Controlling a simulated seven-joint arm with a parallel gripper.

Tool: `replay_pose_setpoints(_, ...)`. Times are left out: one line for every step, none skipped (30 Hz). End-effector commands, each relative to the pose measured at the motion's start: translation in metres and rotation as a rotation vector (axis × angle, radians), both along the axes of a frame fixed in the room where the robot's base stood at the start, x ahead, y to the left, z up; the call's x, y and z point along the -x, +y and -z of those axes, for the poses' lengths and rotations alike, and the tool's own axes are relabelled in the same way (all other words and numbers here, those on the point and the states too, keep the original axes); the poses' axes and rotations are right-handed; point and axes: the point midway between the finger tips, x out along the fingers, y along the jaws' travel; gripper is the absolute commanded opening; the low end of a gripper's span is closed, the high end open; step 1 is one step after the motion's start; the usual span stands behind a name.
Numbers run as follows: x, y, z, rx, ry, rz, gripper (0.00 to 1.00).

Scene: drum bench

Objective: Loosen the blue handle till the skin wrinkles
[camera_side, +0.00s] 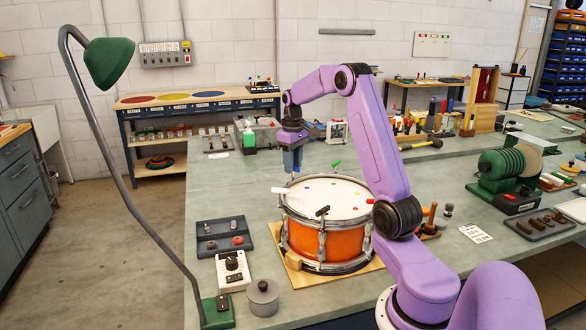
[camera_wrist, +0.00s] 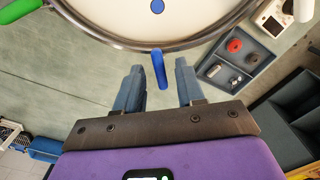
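The drum has an orange shell (camera_side: 328,242), a metal rim and a white skin (camera_side: 315,198) with small coloured dots. The skin looks flat and smooth. In the wrist view part of the skin (camera_wrist: 110,14) shows, with a blue dot (camera_wrist: 157,6) near the blue handle (camera_wrist: 160,69). The handle stands at the rim's edge. My gripper (camera_wrist: 158,68) is open, with one finger on each side of the handle and gaps visible. In the side view my gripper (camera_side: 293,162) is at the drum's far left edge; I cannot make out the blue handle there.
A green handle (camera_side: 336,163) and a black handle (camera_side: 322,211) stand at other rim points. A dark tray (camera_side: 224,238), a white box with a knob (camera_side: 232,270) and a grey round pot (camera_side: 263,297) lie left of the drum. A green lamp (camera_side: 109,62) arches at left.

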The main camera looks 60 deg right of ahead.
Motion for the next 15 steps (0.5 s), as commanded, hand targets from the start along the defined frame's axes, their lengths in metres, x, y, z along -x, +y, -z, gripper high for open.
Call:
replay_pose_setpoints(0.001,0.0,0.006,-0.001,0.003,0.0,0.38)
replay_pose_setpoints(0.0,0.0,0.009,-0.001,0.002,0.0,0.38)
replay_pose_setpoints(0.0,0.0,0.012,-0.001,0.002,0.0,0.38)
replay_pose_setpoints(0.0,0.0,0.014,-0.001,0.002,0.0,0.38)
replay_pose_setpoints(0.0,0.0,0.016,-0.001,0.001,0.0,0.38)
replay_pose_setpoints(0.0,0.0,0.017,0.0,0.001,0.0,0.38)
replay_pose_setpoints(0.0,0.0,0.018,0.0,0.001,0.0,0.38)
replay_pose_setpoints(0.0,0.0,0.019,0.0,0.001,0.0,0.38)
replay_pose_setpoints(0.0,0.0,0.019,0.0,0.001,0.0,0.38)
replay_pose_setpoints(0.0,0.0,0.02,0.0,0.001,0.0,0.38)
replay_pose_setpoints(0.0,0.0,0.02,0.0,0.0,0.0,0.38)
replay_pose_setpoints(0.0,0.0,0.02,0.0,0.0,0.0,0.38)
replay_pose_setpoints(0.0,0.0,0.02,0.0,0.0,0.0,0.38)
replay_pose_setpoints(0.0,0.0,0.019,0.0,0.0,0.0,0.38)
replay_pose_setpoints(0.0,0.0,0.019,0.0,0.0,0.0,0.38)
